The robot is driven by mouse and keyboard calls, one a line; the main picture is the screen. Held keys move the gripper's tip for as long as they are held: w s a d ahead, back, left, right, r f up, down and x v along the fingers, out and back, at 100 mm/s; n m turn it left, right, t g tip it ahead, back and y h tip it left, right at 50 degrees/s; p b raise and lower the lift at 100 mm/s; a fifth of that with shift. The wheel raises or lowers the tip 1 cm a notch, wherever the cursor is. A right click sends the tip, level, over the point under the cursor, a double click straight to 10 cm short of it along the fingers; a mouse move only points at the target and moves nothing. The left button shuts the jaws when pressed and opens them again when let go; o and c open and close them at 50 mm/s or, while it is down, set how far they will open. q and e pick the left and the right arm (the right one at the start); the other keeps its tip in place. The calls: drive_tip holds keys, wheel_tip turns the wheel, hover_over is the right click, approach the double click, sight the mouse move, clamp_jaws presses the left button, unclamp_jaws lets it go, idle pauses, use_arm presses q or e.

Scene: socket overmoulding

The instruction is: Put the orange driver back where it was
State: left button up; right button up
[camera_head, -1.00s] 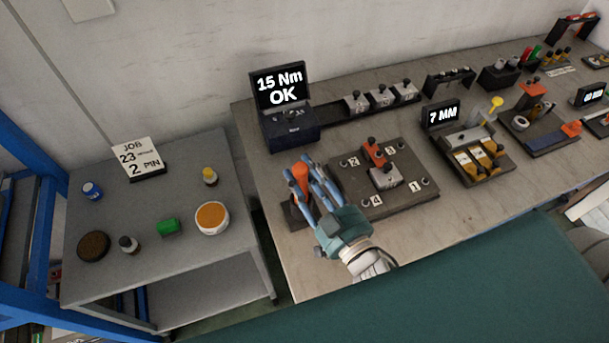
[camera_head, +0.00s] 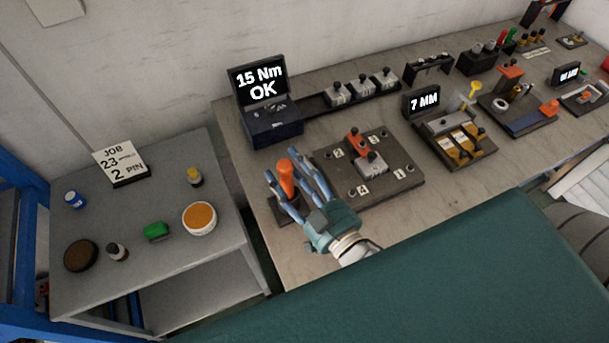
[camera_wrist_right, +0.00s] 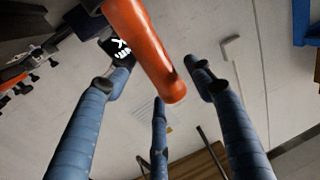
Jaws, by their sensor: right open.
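The orange driver (camera_head: 286,178) stands upright in a dark holder (camera_head: 289,209) at the left front of the bench, beside the dark fixture plate. My right gripper (camera_head: 298,178) is open, with its blue fingers spread around the driver's handle. In the right wrist view the orange driver (camera_wrist_right: 146,50) shows between the spread fingers (camera_wrist_right: 158,100), with gaps visible between fingers and handle. The driver's lower end is hidden in the holder and behind a finger. My left gripper is not in view.
The fixture plate (camera_head: 400,185) with numbered labels lies right of the gripper. A screen reading "15 Nm OK" (camera_head: 260,83) stands behind. A grey side table (camera_head: 120,215) at left holds several small containers. The bench front (camera_head: 320,265) is clear.

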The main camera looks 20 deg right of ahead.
drive_tip(key=s+d+b, duration=0.2)
drive_tip(key=s+b, duration=0.1)
drive_tip(key=s, duration=0.8)
drive_tip(key=shift+s, duration=0.2)
drive_tip(key=shift+d+f, duration=0.1)
